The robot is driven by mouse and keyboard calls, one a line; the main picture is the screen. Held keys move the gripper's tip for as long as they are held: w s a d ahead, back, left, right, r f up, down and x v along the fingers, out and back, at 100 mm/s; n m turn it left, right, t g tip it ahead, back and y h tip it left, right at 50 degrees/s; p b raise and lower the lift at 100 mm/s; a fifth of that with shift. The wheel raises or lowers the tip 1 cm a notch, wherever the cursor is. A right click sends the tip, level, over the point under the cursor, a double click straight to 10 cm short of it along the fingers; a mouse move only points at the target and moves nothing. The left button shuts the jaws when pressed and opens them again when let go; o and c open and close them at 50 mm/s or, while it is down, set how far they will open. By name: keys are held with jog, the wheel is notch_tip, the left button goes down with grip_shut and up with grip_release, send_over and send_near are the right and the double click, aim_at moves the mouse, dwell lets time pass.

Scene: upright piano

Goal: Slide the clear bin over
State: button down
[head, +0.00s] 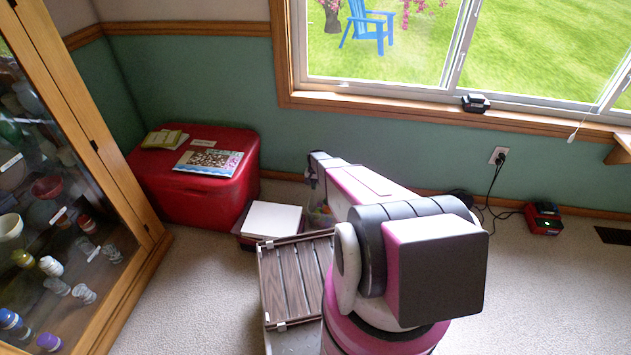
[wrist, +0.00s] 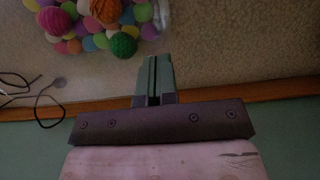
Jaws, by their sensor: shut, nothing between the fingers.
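The clear bin (head: 318,217) stands on the carpet below the window, mostly hidden behind my arm in the head view. In the wrist view the clear bin (wrist: 120,50) is at the upper left, filled with bright balls, some with a ridged surface. My gripper (wrist: 157,60) is shut and empty, its narrow fingers pointing up the picture, just below and right of the bin. I cannot tell whether the fingers touch it. The fingers are hidden in the head view.
A red chest (head: 195,190) with books stands left of the bin. A white-topped box (head: 271,220) and a slatted wooden crate (head: 297,275) are close by. A glass cabinet (head: 60,200) is far left. Black cords (head: 490,195) and a red device (head: 543,218) lie right, near bare carpet.

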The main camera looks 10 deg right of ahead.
jog(key=s+a, duration=0.2)
jog(key=s, duration=0.2)
jog(key=s+a, duration=0.2)
jog(key=s, duration=0.3)
jog(key=s+a, duration=0.1)
jog(key=s, duration=0.4)
jog(key=shift+a+f, duration=0.4)
jog(key=shift+f, duration=0.45)
